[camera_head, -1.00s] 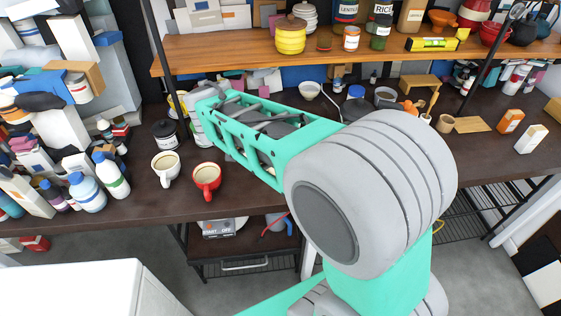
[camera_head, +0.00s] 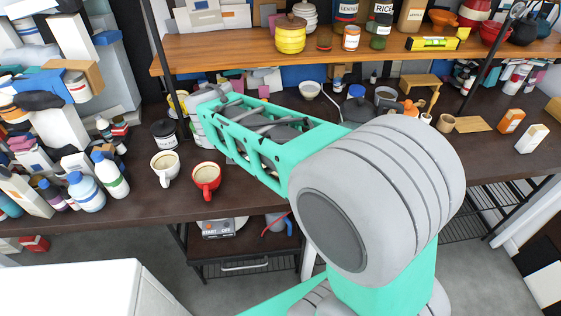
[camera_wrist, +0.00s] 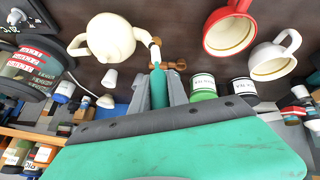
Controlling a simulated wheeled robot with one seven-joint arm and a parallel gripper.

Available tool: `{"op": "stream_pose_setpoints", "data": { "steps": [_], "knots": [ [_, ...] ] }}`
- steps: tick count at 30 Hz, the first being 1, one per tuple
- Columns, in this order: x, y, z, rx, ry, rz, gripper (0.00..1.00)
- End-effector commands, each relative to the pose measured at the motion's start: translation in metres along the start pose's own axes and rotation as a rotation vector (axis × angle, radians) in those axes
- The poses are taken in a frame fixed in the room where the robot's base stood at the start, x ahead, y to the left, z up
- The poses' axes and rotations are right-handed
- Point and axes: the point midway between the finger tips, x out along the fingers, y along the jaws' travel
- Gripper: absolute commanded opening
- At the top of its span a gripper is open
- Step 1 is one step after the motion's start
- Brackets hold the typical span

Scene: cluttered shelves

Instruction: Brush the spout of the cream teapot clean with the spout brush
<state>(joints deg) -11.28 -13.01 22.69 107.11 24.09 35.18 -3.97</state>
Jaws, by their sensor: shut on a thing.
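The cream teapot (camera_wrist: 108,38) is in the upper left of the wrist view, its looped handle to the left and its spout side towards my gripper. My gripper (camera_wrist: 161,82) is shut on a slim green handle (camera_wrist: 158,92), which I take for the spout brush. A pale piece (camera_wrist: 158,52) and brown rounded pieces (camera_wrist: 182,66) show just beyond the fingertips, close to the teapot's right side. I cannot tell whether the brush touches the spout or is inside it. In the head view my arm hides the teapot and brush.
A red mug (camera_head: 207,177) and a white mug (camera_head: 165,167) stand left of my arm on the dark counter. Several bottles (camera_head: 86,191) crowd the counter's left side. A wooden shelf (camera_head: 215,58) holding jars runs above the back.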

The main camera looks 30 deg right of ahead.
Motion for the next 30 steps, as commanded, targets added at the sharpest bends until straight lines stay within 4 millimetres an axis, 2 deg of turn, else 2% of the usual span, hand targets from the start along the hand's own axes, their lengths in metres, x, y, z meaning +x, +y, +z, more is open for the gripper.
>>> {"op": "stream_pose_setpoints", "data": {
  "steps": [9, 17, 30],
  "knots": [
    [0.007, 0.001, -0.013, 0.001, 0.0, 0.0, 0.0],
    [0.007, 0.001, -0.014, 0.0, 0.0, 0.0, 0.0],
    [-0.001, 0.0, 0.002, 0.0, 0.001, 0.0, 0.0]
  ]
}}
